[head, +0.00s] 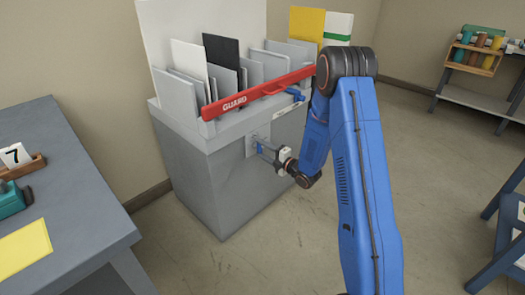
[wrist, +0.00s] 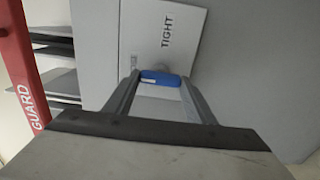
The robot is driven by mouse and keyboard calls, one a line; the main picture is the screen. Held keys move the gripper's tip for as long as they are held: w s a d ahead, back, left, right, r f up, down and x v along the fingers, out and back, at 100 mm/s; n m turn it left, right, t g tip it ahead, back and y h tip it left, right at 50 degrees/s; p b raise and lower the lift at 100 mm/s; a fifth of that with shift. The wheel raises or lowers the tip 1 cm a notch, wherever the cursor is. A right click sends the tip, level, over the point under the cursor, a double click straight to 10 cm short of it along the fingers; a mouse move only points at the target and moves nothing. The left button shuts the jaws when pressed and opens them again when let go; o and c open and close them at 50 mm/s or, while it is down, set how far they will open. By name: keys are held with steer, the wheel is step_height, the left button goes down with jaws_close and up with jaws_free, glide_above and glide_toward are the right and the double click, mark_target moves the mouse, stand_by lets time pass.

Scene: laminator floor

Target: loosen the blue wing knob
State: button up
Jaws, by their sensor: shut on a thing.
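The blue wing knob (wrist: 161,78) sits on a light plate (wrist: 160,35) marked TIGHT on the grey machine's side. My gripper (wrist: 160,84) is shut on the knob, one finger at each end of it. In the wrist view the knob lies nearly level across the picture. In the head view my gripper (head: 264,151) reaches the plate from the right, and only a small blue part of the knob (head: 260,147) shows.
The red GUARD bar (head: 258,92) runs across the machine (head: 205,170) above the knob, with grey panels behind it. Another blue part (head: 295,94) sits near the bar's right end. A grey table (head: 75,190) stands at left, shelves (head: 475,95) at right. Open floor lies between.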

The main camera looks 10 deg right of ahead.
steer(key=shift+f, duration=0.1)
steer(key=o, duration=1)
steer(key=shift+o, duration=0.2)
steer(key=v, duration=1.7)
steer(key=shift+s, duration=0.25)
steer(key=shift+d, duration=0.1)
